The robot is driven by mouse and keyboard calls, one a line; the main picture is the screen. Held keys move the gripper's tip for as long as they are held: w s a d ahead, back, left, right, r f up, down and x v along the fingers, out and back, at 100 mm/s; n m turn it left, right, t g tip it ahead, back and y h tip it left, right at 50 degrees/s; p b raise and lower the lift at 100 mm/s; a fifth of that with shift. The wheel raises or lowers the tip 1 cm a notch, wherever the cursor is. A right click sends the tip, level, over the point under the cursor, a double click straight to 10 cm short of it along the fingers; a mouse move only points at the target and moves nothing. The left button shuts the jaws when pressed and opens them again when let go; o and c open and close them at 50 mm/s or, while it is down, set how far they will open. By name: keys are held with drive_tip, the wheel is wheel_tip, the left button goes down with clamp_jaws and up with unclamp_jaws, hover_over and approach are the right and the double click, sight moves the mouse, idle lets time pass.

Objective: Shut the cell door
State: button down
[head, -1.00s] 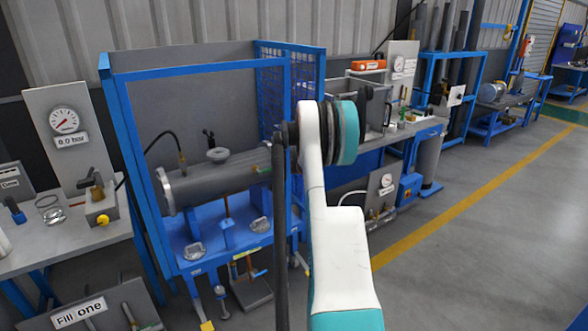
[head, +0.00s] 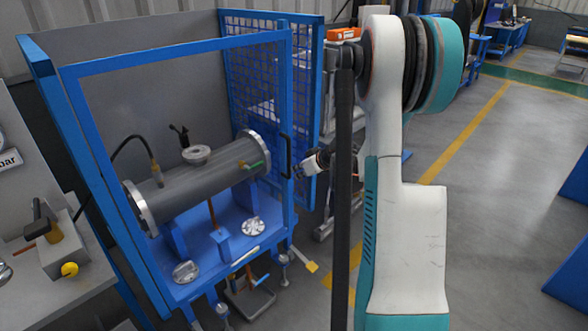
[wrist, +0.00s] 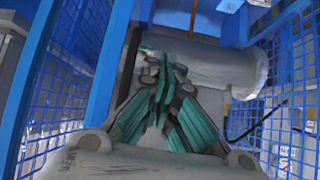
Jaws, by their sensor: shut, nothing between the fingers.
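The cell (head: 130,40) is a blue-framed enclosure around a grey flanged shell (head: 195,190). Its blue-framed front door (head: 175,52) has a dark upright handle (head: 285,155) near its right edge. That edge appears apart from the front edge of the mesh side wall (head: 308,80), so the door looks ajar; the exact gap is unclear. My gripper (head: 298,171) is just right of the door's handle edge, in front of the mesh. In the wrist view my gripper (wrist: 163,95) is shut and empty, with the shell (wrist: 215,65) beyond. I cannot tell whether it touches the door.
A bench with a valve block (head: 62,245) stands left of the cell. Clamps and a yellow pedal (head: 312,267) stick out low at the cell's front. Open grey floor (head: 500,210) with a yellow line lies to the right.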

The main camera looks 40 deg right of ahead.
drive_tip(key=shift+w+r+b+x, duration=0.35)
drive_tip(key=shift+b+x, duration=0.35)
drive_tip(key=shift+x, duration=1.4)
drive_tip(key=shift+w+r+b+x, duration=0.3)
drive_tip(key=shift+b+x, duration=0.4)
drive_tip(key=shift+x, duration=1.4)
drive_tip(key=shift+w+r+b+x, duration=0.3)
drive_tip(key=shift+b+x, duration=0.4)
drive_tip(key=shift+x, duration=1.35)
